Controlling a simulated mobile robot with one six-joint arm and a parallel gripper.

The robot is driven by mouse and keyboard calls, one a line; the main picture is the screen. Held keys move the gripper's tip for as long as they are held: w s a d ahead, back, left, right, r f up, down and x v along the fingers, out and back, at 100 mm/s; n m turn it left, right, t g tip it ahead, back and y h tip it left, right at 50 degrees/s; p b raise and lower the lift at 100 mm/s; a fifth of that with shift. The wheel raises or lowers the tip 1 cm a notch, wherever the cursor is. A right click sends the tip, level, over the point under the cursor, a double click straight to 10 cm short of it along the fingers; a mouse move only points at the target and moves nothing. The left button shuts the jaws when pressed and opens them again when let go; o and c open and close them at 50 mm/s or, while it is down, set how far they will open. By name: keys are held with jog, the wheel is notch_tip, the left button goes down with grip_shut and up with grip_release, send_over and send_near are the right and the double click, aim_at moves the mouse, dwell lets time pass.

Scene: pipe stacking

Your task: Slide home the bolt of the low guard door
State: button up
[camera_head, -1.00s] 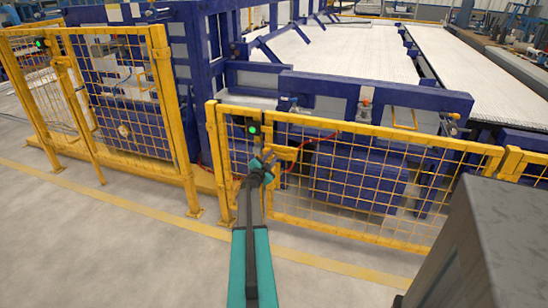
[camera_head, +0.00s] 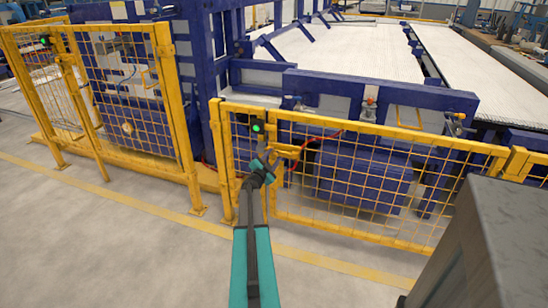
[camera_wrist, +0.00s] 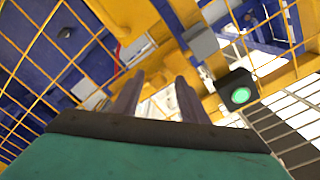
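The low guard door (camera_head: 350,190) is a yellow-framed mesh panel in the middle of the head view. Its yellow bolt and latch (camera_head: 287,150) are at its upper left end, by a post with a green light (camera_head: 257,126). My gripper (camera_head: 268,160) is in front of the latch, and partly hides it. In the wrist view, my gripper (camera_wrist: 156,92) shows two dark fingers spread apart with nothing between them. Yellow latch parts (camera_wrist: 130,20) lie beyond the fingertips, and the green light (camera_wrist: 240,95) is to their right. How far the bolt is slid cannot be told.
A taller yellow mesh fence (camera_head: 120,100) stands at left. Blue machinery (camera_head: 360,95) is close behind the low door, with a red cable (camera_head: 318,138) beside the latch. The grey floor (camera_head: 120,250) in front is clear.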

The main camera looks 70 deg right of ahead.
jog(key=a, duration=1.2)
dwell(0.6)
